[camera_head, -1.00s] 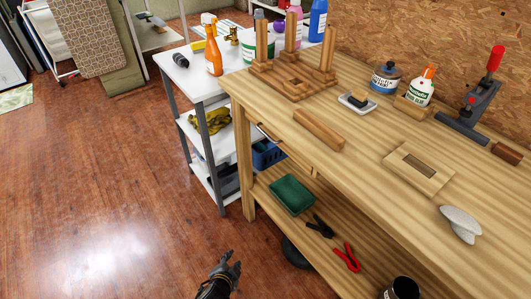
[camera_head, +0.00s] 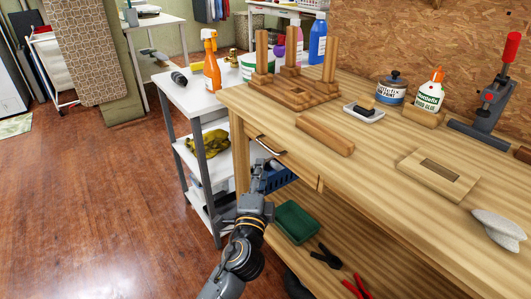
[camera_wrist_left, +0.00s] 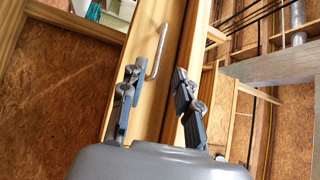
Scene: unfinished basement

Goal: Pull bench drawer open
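A thin metal bar handle (camera_head: 268,147) sits on the drawer front. My left gripper (camera_head: 262,176) is just below and in front of the handle. In the left wrist view, my left gripper (camera_wrist_left: 158,82) is open, with its fingers apart. The handle (camera_wrist_left: 158,50) stands ahead, its near end between the fingertips in the picture. No finger visibly grips it, and contact is unclear. My right gripper is not in view.
A white side table (camera_head: 190,92) stands left of the bench. A green box (camera_head: 296,222) and red-handled pliers (camera_head: 357,288) lie on the bench's lower shelf (camera_head: 275,240). A wooden block (camera_head: 325,135) lies near the top's edge. The floor (camera_head: 110,210) at left is clear.

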